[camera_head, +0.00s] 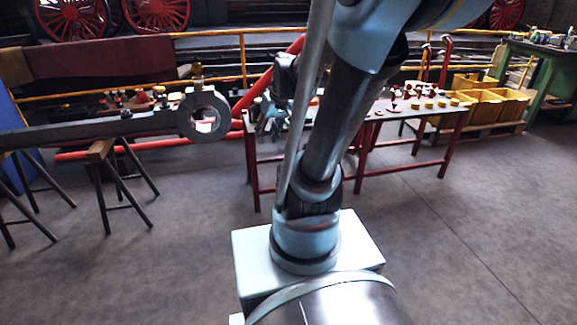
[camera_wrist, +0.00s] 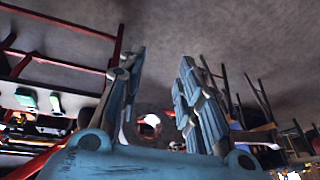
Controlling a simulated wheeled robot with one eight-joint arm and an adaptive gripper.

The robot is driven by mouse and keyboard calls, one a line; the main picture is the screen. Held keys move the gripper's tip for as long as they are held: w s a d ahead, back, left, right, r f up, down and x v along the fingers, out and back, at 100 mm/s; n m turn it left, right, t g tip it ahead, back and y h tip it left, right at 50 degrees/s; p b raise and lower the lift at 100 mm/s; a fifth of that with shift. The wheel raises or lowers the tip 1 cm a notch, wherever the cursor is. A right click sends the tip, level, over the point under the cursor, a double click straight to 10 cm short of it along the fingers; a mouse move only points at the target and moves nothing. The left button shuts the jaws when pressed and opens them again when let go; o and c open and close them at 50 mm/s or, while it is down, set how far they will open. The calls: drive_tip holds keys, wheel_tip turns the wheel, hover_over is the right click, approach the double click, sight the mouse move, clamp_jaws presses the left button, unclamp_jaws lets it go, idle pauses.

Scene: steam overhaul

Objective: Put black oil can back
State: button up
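My gripper (camera_wrist: 163,58) is open in the wrist view, its two blue-grey fingers spread with nothing held between them. In the head view my arm hides most of it, near the left end of the red-legged table. I cannot pick out a black oil can for certain in either view. Small dark items (camera_head: 118,98) stand behind the steel rod at the left, too small to identify.
The red-legged table (camera_head: 440,112) carries several small red and yellow parts. Trestles (camera_head: 125,190) support the rod. Yellow crates (camera_head: 490,105) and a green bench (camera_head: 545,60) stand at the right. The grey floor (camera_head: 440,250) in front is clear.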

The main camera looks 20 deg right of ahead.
drive_tip(key=s+d+f+m+h, duration=0.1)
drive_tip(key=s+d+f, duration=0.1)
drive_tip(key=s, duration=0.5)
drive_tip(key=s+d+f+m+g+h, duration=0.1)
drive_tip(key=s+d+f, duration=0.1)
drive_tip(key=s, duration=0.5)
drive_tip(key=shift+f+g+h, duration=0.3)
drive_tip(key=shift+f, duration=0.05)
drive_tip(key=shift+w, duration=0.15)
drive_tip(key=shift+w+f, duration=0.2)
drive_tip(key=shift+w, duration=0.1)
